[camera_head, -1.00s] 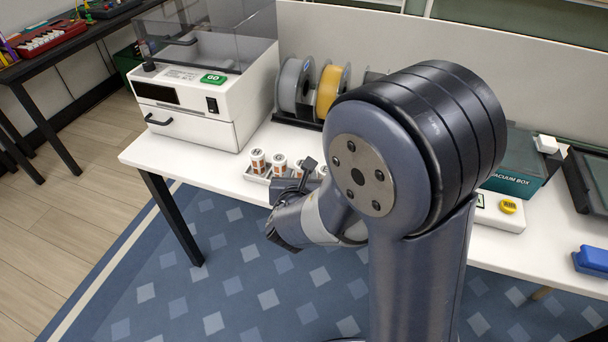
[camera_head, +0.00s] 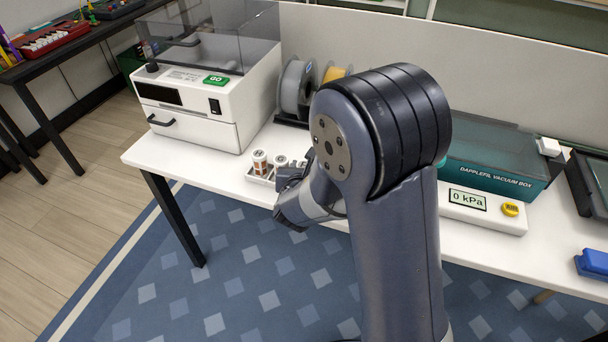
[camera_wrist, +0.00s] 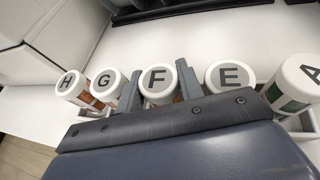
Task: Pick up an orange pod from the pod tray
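The pod tray (camera_head: 261,181) stands at the front left of the white table. In the wrist view, lids read H (camera_wrist: 70,84), G (camera_wrist: 106,84), F (camera_wrist: 158,83), E (camera_wrist: 229,77) and A (camera_wrist: 301,77). Orange-brown shows below H, G and F; A has a green side. My gripper (camera_wrist: 160,68) is open, one finger on each side of pod F. Whether the fingers touch it, I cannot tell. Pod F's lower part is hidden behind my gripper.
A white machine with a green GO button (camera_head: 216,80) stands behind and left of the tray. Filament spools (camera_head: 296,88) stand behind it. To the right are a teal vacuum box (camera_head: 495,165), a gauge reading 0 kPa (camera_head: 467,200) and a blue block (camera_head: 592,262).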

